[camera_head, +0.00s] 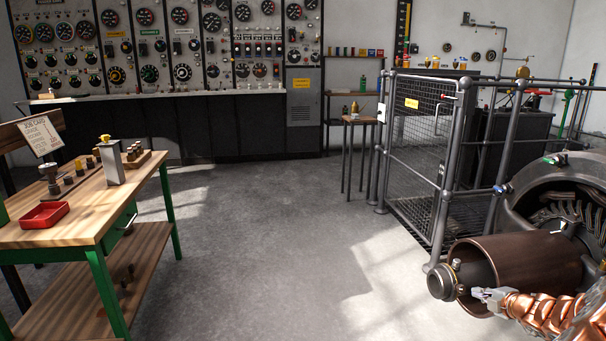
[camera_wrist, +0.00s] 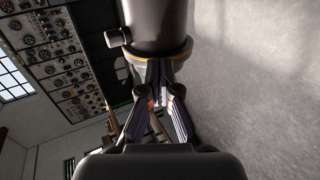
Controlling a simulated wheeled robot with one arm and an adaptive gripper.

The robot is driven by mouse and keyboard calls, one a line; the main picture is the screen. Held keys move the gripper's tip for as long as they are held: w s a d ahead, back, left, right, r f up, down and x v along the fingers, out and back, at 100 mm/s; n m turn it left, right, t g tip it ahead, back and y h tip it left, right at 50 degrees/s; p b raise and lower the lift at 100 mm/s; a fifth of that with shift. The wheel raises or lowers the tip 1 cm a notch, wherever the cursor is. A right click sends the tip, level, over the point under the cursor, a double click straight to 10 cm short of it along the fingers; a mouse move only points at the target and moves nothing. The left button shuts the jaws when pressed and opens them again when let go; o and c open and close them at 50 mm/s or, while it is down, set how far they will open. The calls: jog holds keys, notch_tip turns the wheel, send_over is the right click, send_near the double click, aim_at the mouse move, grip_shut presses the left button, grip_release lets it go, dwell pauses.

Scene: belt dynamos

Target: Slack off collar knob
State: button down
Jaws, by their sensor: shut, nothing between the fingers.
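The dark collar (camera_head: 447,282) sits on the shaft end in front of the brown drum (camera_head: 520,268) of the dynamo, at the lower right of the head view. A small knob (camera_head: 456,264) stands on top of the collar. In the wrist view the dark cylinder (camera_wrist: 158,25) fills the top middle, with a brass-coloured rim and a short stub (camera_wrist: 114,37) on its left side, which looks like a knob. My gripper (camera_head: 482,294) is beside the collar, below and right of the knob. In the wrist view its fingers (camera_wrist: 158,80) are together under the rim; whether they touch it cannot be told.
The dynamo housing (camera_head: 560,195) and railing (camera_head: 510,130) stand behind the drum. A mesh gate (camera_head: 415,140) is at centre right. A workbench (camera_head: 90,205) with a red tray (camera_head: 45,215) is at left. The floor between is clear.

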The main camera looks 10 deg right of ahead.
jog(key=shift+p+x, duration=1.45)
jog(key=shift+p, duration=0.3)
jog(key=shift+w+a+r+p, duration=0.1)
jog(key=shift+a+p, duration=0.3)
jog(key=shift+a, duration=0.2)
jog(key=shift+w+r+p, duration=0.1)
jog(key=shift+r+p, duration=0.1)
jog(key=shift+p, duration=4.05)
jog(key=shift+d, duration=0.15)
dwell(0.3)
jog(key=p+v, duration=0.5)
jog(key=v, duration=0.1)
jog(key=shift+d, duration=0.25)
